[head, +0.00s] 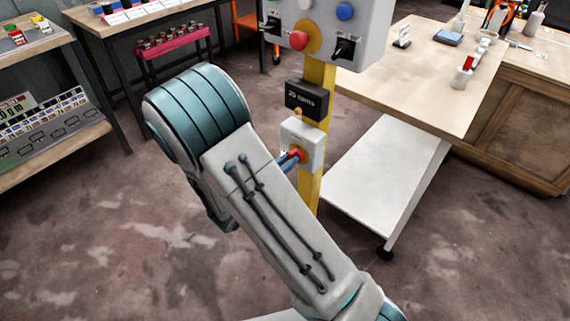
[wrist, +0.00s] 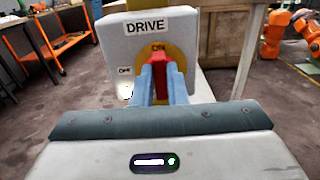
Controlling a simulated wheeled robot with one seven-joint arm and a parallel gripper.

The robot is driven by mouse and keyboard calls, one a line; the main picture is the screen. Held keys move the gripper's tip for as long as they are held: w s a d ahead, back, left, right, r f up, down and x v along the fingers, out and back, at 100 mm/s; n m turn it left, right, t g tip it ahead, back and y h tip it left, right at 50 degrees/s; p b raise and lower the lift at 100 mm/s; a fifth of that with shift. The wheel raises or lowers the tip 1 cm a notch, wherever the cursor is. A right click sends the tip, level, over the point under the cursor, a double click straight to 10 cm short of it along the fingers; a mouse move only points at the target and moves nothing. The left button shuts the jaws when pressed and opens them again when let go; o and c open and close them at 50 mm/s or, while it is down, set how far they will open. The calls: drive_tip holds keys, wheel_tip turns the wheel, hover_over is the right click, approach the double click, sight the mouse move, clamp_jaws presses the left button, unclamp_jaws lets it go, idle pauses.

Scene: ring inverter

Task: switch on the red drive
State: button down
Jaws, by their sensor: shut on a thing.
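The drive switch box (wrist: 111,55) is white and labelled DRIVE, with a yellow disc (wrist: 187,60) and a red handle (wrist: 163,70) on its front. An ON label sits above the handle and an OFF label to its left. The handle looks upright, pointing up at ON. My gripper (wrist: 162,88) is shut on the handle, with one blue finger on each side. In the head view the box (head: 315,148) is mounted on a yellow post, and my gripper (head: 290,161) reaches it from the left. My forearm hides part of the hand there.
Above the box are a black sign (head: 306,100) and a grey panel (head: 360,25) with buttons and black switches. A white low shelf (head: 375,175) and wooden table (head: 430,75) stand right. Shelves (head: 60,140) stand left. The floor between is clear.

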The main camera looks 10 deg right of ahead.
drive_tip(key=c, duration=1.4)
unclamp_jaws()
drive_tip(key=shift+c, duration=0.2)
drive_tip(key=p+v, duration=0.1)
drive_tip(key=v, duration=1.2)
drive_tip(key=shift+s+a, duration=0.3)
